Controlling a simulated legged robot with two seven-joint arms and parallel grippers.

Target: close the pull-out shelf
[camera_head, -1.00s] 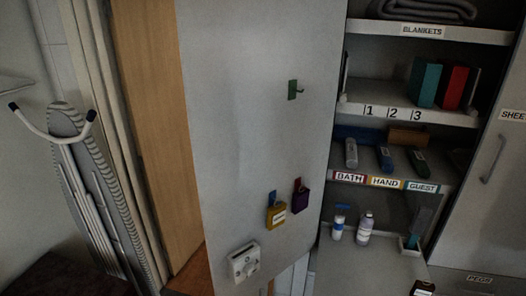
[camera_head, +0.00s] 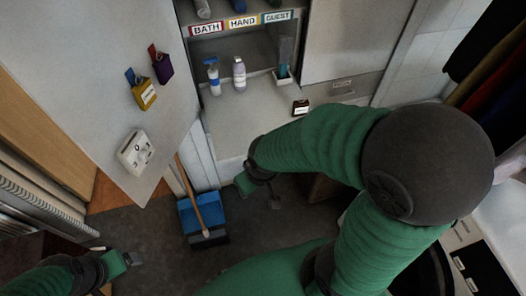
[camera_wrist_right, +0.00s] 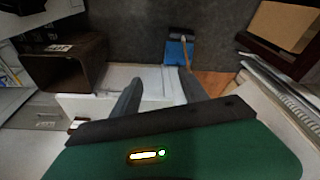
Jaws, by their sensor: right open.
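The pull-out shelf (camera_head: 235,125) is a pale board sticking out of the cupboard below the labelled shelf. A spray bottle (camera_head: 213,78), a pale bottle (camera_head: 239,74), a small holder (camera_head: 284,77) and a dark jar (camera_head: 300,107) stand on it. My right gripper (camera_head: 262,192) is open just in front of the shelf's front edge; contact cannot be told. In the right wrist view its two fingers (camera_wrist_right: 159,78) are apart, with pale surfaces behind them and nothing visibly held. My left gripper (camera_head: 128,259) is low at the left, away from the shelf; its jaws are unclear.
A brown bin (camera_wrist_right: 65,62) shows in the right wrist view.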

